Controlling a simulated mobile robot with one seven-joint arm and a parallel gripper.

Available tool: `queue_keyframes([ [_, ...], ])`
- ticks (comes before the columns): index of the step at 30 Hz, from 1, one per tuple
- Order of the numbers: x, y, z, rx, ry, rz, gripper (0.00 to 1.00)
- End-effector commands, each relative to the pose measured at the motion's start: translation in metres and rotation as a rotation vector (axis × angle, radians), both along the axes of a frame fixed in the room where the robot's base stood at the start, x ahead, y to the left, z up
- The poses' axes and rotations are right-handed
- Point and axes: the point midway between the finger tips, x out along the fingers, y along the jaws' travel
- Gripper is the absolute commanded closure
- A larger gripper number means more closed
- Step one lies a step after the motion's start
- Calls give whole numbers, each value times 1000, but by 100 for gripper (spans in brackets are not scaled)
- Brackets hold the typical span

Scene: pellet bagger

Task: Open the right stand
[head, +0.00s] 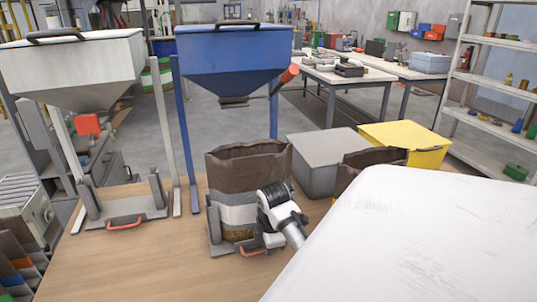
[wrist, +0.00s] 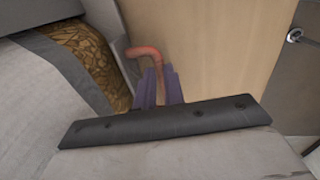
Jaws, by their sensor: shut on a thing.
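The right stand (head: 215,232) is on the wooden bench under the blue hopper (head: 232,52). A brown and white paper bag (head: 238,208) stands upright in it, and brown pellets show through its window. The stand's red handle (head: 252,252) is low at the front, and it also shows in the wrist view (wrist: 146,54). My gripper (head: 268,241) is down at the bag's lower right front. In the wrist view its purple-grey fingers (wrist: 160,86) are closed on the handle's end. My wrist and the dark bar hide part of the stand and fingers.
The left stand (head: 150,212), with its own red handle (head: 125,222), is empty under the white hopper (head: 75,62). A grey bin (head: 318,160), a yellow bin (head: 412,143) and another brown bag (head: 350,168) stand at right. The bench front is clear.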

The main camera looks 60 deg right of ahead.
Motion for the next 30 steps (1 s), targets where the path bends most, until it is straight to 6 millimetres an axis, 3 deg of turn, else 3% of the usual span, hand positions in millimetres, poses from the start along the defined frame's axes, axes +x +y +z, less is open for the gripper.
queue_keyframes([
  [7,0,0,1,-1,-1,0,100],
  [8,0,0,1,-1,-1,0,88],
  [13,0,0,1,-1,-1,0,68],
  [23,0,0,3,-1,-1,0,68],
  [26,-1,1,13,-2,-2,1,68],
  [30,-5,4,39,-5,-2,2,68],
])
